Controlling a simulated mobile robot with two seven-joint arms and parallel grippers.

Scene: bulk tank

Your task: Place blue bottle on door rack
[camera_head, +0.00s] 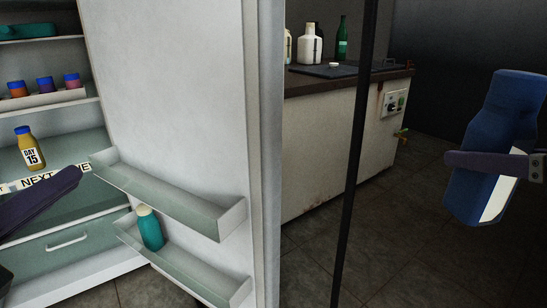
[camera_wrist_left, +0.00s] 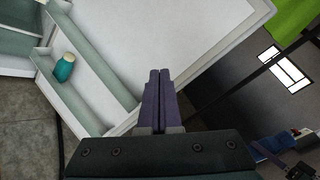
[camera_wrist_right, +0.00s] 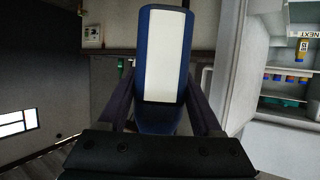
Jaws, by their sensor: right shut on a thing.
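The blue bottle (camera_head: 484,170), with a white label, is tilted in the air at the far right of the head view. My right gripper (camera_head: 452,158) is shut around it. The bottle (camera_wrist_right: 163,60) also shows between the fingers in the right wrist view. The fridge door is open, with an upper door rack (camera_head: 228,222) that looks empty and a lower door rack (camera_head: 205,277) holding a teal bottle (camera_head: 151,230). My left gripper (camera_head: 76,172) is in front of the fridge shelves, left of the upper rack. Its fingers are together and empty in the left wrist view (camera_wrist_left: 160,72).
A yellow bottle (camera_head: 30,150) and several small jars (camera_head: 45,84) stand on the fridge shelves. A dark vertical pole (camera_head: 350,170) stands between the door and the blue bottle. A counter (camera_head: 325,150) with bottles is behind. Floor shows at the right.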

